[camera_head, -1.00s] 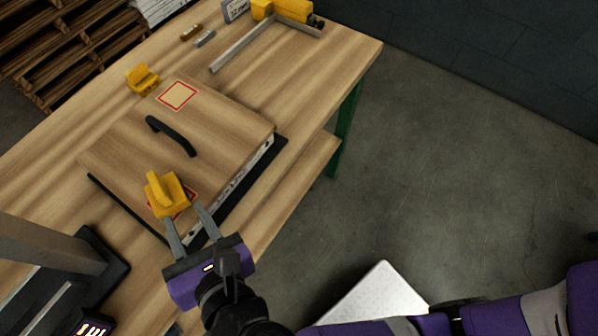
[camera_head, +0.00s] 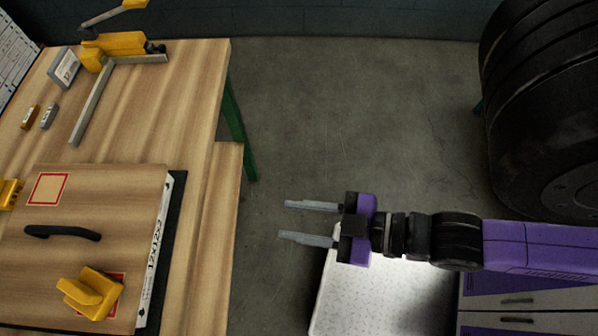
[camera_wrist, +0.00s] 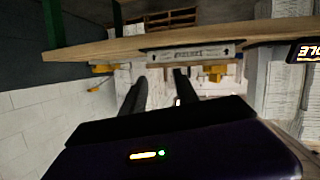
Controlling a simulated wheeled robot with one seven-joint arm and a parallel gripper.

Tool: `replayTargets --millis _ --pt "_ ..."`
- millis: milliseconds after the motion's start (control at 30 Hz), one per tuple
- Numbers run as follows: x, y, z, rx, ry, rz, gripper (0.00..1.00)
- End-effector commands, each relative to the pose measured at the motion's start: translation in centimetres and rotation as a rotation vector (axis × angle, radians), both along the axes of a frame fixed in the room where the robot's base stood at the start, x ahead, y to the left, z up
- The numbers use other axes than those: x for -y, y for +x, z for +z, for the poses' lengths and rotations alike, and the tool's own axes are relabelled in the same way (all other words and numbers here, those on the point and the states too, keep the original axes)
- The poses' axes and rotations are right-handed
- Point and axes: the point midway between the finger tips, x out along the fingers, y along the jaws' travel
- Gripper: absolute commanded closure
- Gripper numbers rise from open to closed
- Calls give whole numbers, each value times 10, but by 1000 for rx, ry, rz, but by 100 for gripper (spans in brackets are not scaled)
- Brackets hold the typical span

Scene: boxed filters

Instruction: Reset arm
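My gripper (camera_head: 310,222) is open and empty in the head view, its two grey fingers apart and pointing left. It hangs over the floor, to the right of the workbench and clear of it. In the wrist view its fingers (camera_wrist: 155,95) show dark, with nothing between them. On the bench, a yellow clamp-like block (camera_head: 92,292) sits on the near red-outlined square of a wooden lid with a black handle (camera_head: 62,232). The lid covers a box with printed sides (camera_head: 152,250).
The workbench (camera_head: 190,110) fills the left, with a yellow clamp tool (camera_head: 112,45), a small grey box (camera_head: 65,66) and another yellow block (camera_head: 10,193) on it. A white speckled surface (camera_head: 375,295) lies below my arm. Large black tires (camera_head: 550,110) stand at the right. Open floor lies beyond.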

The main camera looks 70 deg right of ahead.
Motion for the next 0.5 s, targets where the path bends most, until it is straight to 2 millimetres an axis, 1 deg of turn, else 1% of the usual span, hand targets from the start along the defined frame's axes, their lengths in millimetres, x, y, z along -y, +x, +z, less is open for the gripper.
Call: replayTargets --millis 33,167,500 --pt "6 -7 5 4 56 -39 64" --pt "14 -14 14 21 143 -90 64" --pt "15 -14 15 25 155 -94 64"
